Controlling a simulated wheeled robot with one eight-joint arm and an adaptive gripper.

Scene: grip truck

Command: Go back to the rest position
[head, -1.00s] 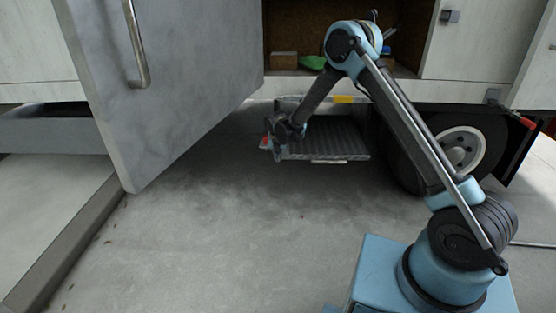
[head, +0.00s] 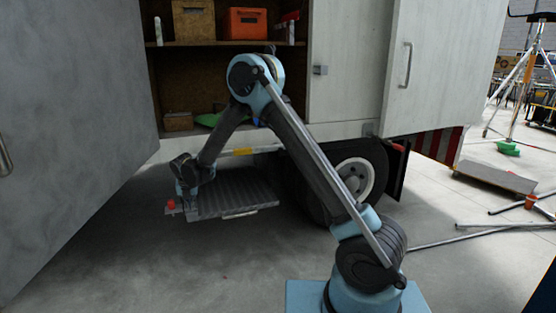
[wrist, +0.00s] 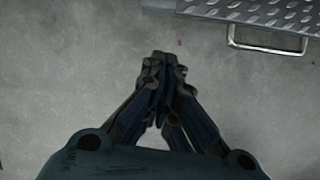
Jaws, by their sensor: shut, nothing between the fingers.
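My gripper (wrist: 163,65) shows in the wrist view with its fingertips together and nothing between them, pointing down over bare concrete floor. In the head view my arm is folded at the elbow, and the wrist end hangs low at the left end of the truck's metal step (head: 238,195). The fingertips are hard to make out there. The step's treaded plate and handle also show at the top right of the wrist view (wrist: 262,14), apart from the fingers.
The open grey truck door (head: 75,120) stands at the left. The open compartment holds an orange crate (head: 245,23), a cardboard box (head: 178,122) and a green item (head: 208,119). A truck wheel (head: 352,180) is behind my arm. Metal pipes (head: 480,232) lie on the floor at right.

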